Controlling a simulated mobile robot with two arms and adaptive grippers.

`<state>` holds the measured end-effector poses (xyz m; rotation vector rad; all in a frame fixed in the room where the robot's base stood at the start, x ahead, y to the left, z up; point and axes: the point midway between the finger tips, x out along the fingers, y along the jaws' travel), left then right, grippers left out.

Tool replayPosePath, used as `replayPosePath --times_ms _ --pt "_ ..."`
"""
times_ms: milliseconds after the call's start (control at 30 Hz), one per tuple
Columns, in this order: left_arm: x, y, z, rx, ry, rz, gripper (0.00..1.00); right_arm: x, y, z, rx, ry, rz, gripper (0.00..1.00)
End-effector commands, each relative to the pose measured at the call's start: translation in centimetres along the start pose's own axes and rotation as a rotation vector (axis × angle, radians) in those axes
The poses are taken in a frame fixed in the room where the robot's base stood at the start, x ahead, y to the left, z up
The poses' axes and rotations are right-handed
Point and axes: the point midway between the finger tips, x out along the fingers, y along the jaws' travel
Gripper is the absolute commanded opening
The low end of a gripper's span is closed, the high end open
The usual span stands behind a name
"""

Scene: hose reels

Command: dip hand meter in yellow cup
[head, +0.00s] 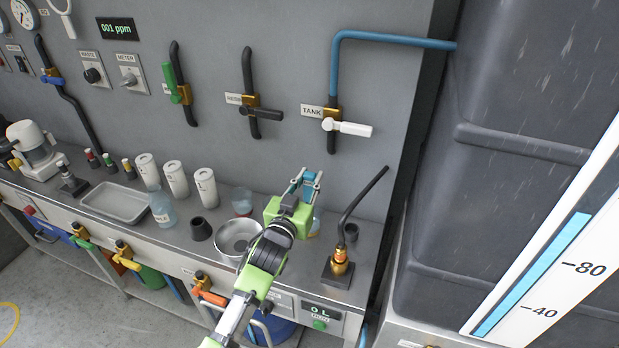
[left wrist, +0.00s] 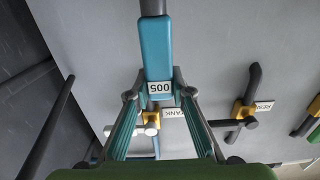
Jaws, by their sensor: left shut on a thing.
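My left gripper (head: 308,180) is above the right part of the steel counter. It is shut on the hand meter (left wrist: 155,45), a teal-blue stick with a dark grey end and a small display reading 005. In the head view the meter is mostly hidden by the gripper. A clear cup (head: 314,224) stands on the counter just right of and behind the gripper and arm, partly covered; its color marking is not clear. Another clear cup (head: 242,201) with a reddish base stands left of the gripper. My right gripper is not in view.
A round steel bowl (head: 236,234) sits beside my left arm. A brass fitting with a black bent spout (head: 340,262) stands at the right. White canisters (head: 176,180), a squeeze bottle (head: 162,210) and a tray (head: 115,203) are to the left. The TANK valve (head: 346,127) is on the wall.

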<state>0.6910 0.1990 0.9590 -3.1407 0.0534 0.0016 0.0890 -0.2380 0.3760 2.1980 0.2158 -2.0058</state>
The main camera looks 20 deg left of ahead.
Motion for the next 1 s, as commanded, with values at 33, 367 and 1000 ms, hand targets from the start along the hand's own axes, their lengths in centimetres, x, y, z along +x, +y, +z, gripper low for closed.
replayPosePath --times_ms 33,367,1000 --pt "0.0 0.0 0.5 -0.001 0.0 0.0 0.0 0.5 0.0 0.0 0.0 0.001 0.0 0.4" --pt "0.0 0.0 2.5 -0.001 0.001 0.0 0.0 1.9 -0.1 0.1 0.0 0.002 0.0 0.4" --pt "0.0 0.0 4.8 -0.001 0.001 0.0 0.0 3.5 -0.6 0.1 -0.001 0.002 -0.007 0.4"
